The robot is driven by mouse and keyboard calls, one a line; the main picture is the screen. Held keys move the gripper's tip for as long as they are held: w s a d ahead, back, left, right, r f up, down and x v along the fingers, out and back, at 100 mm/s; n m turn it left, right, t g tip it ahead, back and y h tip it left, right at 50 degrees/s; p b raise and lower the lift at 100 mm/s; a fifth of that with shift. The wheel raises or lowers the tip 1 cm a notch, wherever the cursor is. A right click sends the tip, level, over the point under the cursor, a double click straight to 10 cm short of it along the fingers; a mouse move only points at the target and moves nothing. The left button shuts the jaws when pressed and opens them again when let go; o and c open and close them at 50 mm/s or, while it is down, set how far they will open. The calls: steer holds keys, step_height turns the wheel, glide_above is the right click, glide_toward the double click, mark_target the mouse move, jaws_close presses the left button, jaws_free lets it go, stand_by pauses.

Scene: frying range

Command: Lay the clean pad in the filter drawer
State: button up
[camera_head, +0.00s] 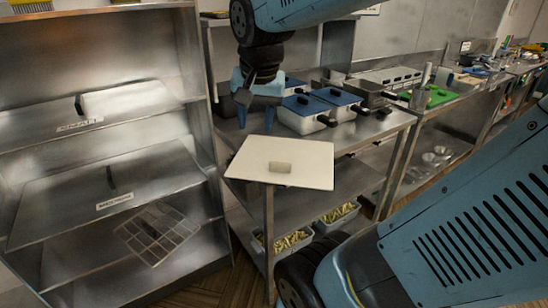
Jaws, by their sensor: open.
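The cream pad (300,173) is a flat square with a small raised tan grip block (280,166) in its middle. It lies level at the near left end of the steel table, partly overhanging it. My gripper (256,112) is open and empty, pointing down just behind the pad's far left side, apart from the grip block. At left, a steel cabinet holds an upper panel (40,122) and a lower panel (60,205), each with a dark handle and a small label. The labels are too small to read, so I cannot tell which is the filter drawer.
A wire grid (158,232) leans at the cabinet's bottom. Blue-lidded containers (305,114) stand behind the pad on the steel table (372,128). Bins of fries (287,241) sit below. My arm fills the lower right.

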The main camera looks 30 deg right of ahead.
steer(key=w+d+f+m+g+h, duration=0.1)
steer(key=w+d+f+m+g, duration=0.35)
steer(key=w+m, duration=0.45)
steer(key=m+g+h, duration=0.2)
steer(key=m, duration=0.9)
glide_toward(279, 163)
steer(key=x, duration=0.9)
steer(key=shift+w+d, duration=0.1)
steer(key=shift+c, duration=0.3)
jaws_close()
